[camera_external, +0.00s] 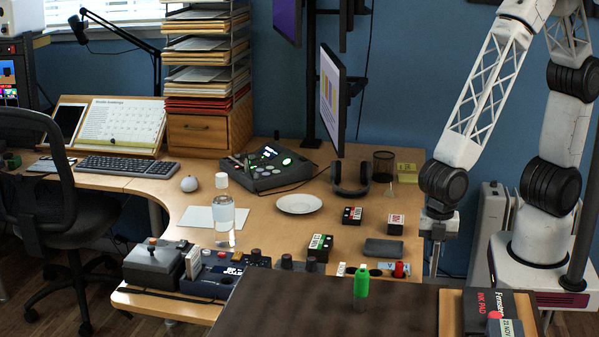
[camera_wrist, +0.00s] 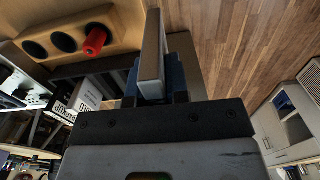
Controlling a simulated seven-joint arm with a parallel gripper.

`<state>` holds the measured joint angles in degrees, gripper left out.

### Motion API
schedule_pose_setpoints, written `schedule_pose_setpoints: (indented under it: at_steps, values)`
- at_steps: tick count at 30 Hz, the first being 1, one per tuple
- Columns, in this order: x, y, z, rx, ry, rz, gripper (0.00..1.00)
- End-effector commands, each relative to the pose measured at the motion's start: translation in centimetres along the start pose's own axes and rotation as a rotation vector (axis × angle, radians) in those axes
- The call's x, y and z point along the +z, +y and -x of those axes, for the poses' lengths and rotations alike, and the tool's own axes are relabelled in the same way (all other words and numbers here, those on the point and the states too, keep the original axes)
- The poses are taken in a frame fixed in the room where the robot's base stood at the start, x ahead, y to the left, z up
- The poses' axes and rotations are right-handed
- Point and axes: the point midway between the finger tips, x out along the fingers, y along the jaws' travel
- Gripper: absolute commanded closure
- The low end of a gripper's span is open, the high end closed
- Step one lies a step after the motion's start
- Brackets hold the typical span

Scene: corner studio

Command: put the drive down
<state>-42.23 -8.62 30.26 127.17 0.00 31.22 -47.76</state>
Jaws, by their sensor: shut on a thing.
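My gripper (camera_external: 436,250) hangs pointing down just past the right edge of the desk, left of my base. In the wrist view, my gripper (camera_wrist: 156,98) is shut on a slim grey slab with a dark blue part beside it. This slab (camera_wrist: 152,48) seems to be the drive. In the external view the drive is too small and too hidden to make out between the fingers.
Bare desk shows around the plate.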

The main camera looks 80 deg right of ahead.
Motion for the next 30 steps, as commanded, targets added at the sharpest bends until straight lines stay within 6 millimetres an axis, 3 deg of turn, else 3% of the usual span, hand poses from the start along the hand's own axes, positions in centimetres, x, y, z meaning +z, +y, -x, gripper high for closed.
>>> schedule_pose_setpoints:
  at_steps: [5,14,30]
  values:
    - [-0.1,0.1,1.2,0.003,0.002,0.0,1.0]
    - [0.0,0.1,5.2,0.003,0.002,0.0,1.0]
    - [4.3,6.9,5.0,0.001,0.001,-0.005,1.0]
